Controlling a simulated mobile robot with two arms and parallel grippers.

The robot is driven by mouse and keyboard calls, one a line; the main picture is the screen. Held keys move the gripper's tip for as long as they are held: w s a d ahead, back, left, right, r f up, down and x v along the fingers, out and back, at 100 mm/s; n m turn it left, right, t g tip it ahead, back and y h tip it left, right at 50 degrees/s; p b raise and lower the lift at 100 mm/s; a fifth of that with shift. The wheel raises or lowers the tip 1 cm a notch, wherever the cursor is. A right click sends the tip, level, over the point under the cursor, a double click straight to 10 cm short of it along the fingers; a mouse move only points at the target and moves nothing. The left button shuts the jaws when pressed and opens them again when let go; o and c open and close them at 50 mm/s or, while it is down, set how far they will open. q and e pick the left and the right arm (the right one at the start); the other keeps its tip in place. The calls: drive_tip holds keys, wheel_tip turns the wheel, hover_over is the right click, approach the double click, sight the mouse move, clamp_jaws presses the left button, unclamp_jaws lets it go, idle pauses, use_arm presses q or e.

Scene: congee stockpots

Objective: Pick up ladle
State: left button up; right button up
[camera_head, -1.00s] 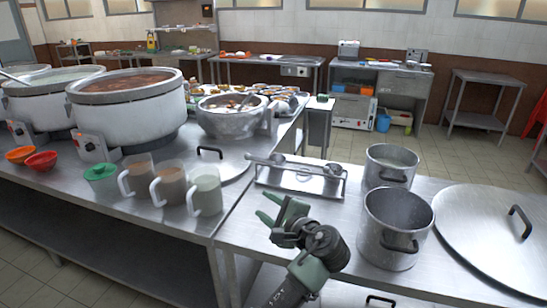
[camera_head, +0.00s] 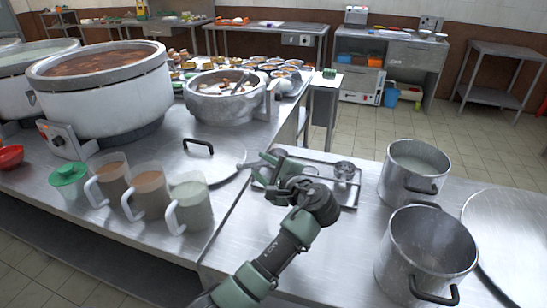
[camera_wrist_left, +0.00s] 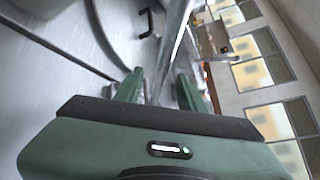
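A metal ladle lies on a shallow steel tray (camera_head: 352,200), with its round bowl (camera_head: 344,170) at the tray's right end. A second round metal piece shows beside it, partly behind my gripper. My left gripper (camera_head: 266,167) is over the tray's left end with its two green fingers apart. In the left wrist view the fingers (camera_wrist_left: 160,90) are spread, and a blurred shiny metal bar, which looks like the ladle handle (camera_wrist_left: 174,52), runs between them. Contact cannot be told. My right gripper is not in view.
Two steel pots, a near one (camera_head: 428,250) and a far one (camera_head: 412,170), stand right of the tray. Three filled pitchers (camera_head: 190,204) and a flat lid (camera_head: 212,160) are to the left. A large stockpot (camera_head: 100,95) stands further left.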

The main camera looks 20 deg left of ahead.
use_arm(q)
drive_tip(key=shift+x, duration=1.25)
drive_tip(key=x, duration=0.3)
drive_tip(key=shift+p, duration=0.35)
clamp_jaws()
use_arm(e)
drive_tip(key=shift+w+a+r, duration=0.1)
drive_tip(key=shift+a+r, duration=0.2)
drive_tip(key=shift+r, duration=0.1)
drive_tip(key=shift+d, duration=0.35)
